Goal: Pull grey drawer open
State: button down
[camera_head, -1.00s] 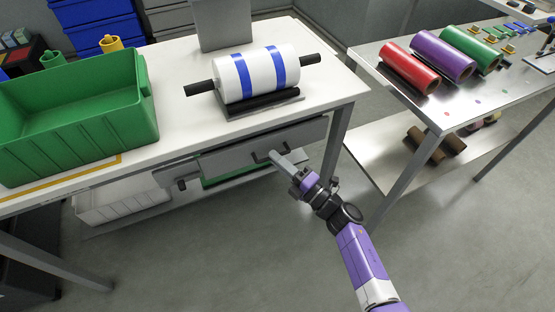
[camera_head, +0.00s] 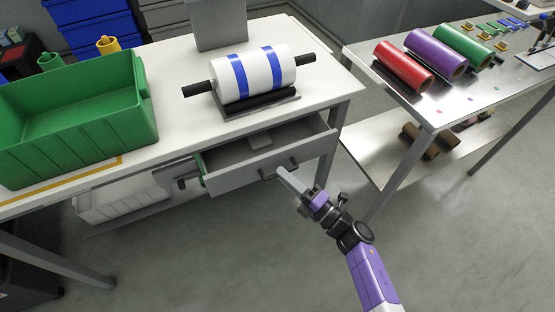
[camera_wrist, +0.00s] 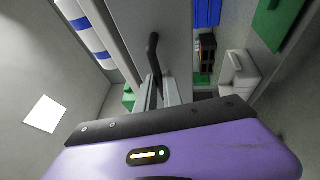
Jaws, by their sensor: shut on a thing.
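The grey drawer (camera_head: 230,176) under the white table stands partly open, and part of its inside shows with a small grey item (camera_head: 260,141) in it. My gripper (camera_head: 281,172) is at the dark handle on the drawer front, toward its right part. In the wrist view the black handle (camera_wrist: 153,52) runs down to between my fingers (camera_wrist: 158,92), which are shut on it. The exact contact is partly hidden by the gripper body.
A white roll with blue bands (camera_head: 253,74) and a green bin (camera_head: 75,115) stand on the white table (camera_head: 185,65). A second table (camera_head: 440,105) with coloured rolls is at the right. The floor in front of the drawer is clear.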

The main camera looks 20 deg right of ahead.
jog(key=s+p, duration=0.1)
jog(key=s, duration=1.7)
jog(key=shift+s, duration=0.35)
jog(key=shift+d, duration=0.1)
jog(key=c, duration=1.5)
grip_release()
jog(key=shift+s, duration=0.1)
jog(key=v, duration=0.7)
jog(key=shift+s+d+f, duration=0.1)
jog(key=shift+s+f, duration=0.05)
jog(key=shift+s, duration=0.15)
